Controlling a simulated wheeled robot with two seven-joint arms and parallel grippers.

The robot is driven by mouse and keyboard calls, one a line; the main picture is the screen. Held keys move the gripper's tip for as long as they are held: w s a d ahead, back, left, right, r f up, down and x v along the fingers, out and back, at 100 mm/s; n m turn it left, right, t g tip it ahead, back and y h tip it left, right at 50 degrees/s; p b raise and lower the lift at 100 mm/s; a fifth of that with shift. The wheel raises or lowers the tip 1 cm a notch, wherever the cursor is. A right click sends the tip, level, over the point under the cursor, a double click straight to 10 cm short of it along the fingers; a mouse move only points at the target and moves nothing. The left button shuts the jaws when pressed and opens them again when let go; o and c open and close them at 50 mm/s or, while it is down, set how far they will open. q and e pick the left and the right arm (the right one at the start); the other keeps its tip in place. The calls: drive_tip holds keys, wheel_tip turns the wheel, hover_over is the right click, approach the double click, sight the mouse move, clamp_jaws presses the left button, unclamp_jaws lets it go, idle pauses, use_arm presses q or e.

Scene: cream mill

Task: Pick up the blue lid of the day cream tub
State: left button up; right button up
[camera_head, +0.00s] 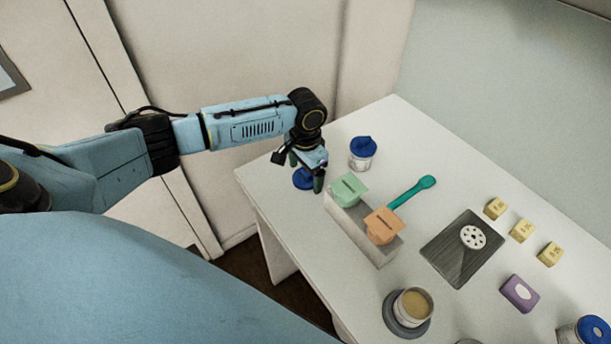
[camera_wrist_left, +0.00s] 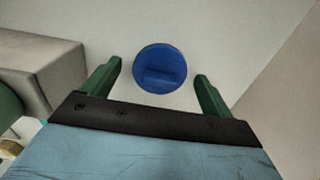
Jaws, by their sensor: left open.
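A round blue lid (camera_head: 303,179) lies on the white table near its left corner, partly hidden by my left gripper in the head view. In the left wrist view the blue lid (camera_wrist_left: 160,68) shows whole, with a raised bar grip across it. My left gripper (camera_head: 305,176) is over the lid and open. In the left wrist view its two green fingers (camera_wrist_left: 158,85) stand on either side of the lid, apart from it, with nothing between them gripped. An open tub with cream-coloured content (camera_head: 413,303) stands on a grey round base at the front. My right gripper is not in view.
A grey block (camera_head: 378,248) holding a green and an orange piece stands close right of the gripper. A white tub with a blue lid (camera_head: 362,153) stands behind it. A teal spoon (camera_head: 412,190), dark board (camera_head: 455,262), yellow blocks and purple block (camera_head: 519,293) lie further right.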

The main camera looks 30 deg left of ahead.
use_arm(q)
drive_tip(key=c, duration=1)
drive_tip(key=shift+o, duration=0.2)
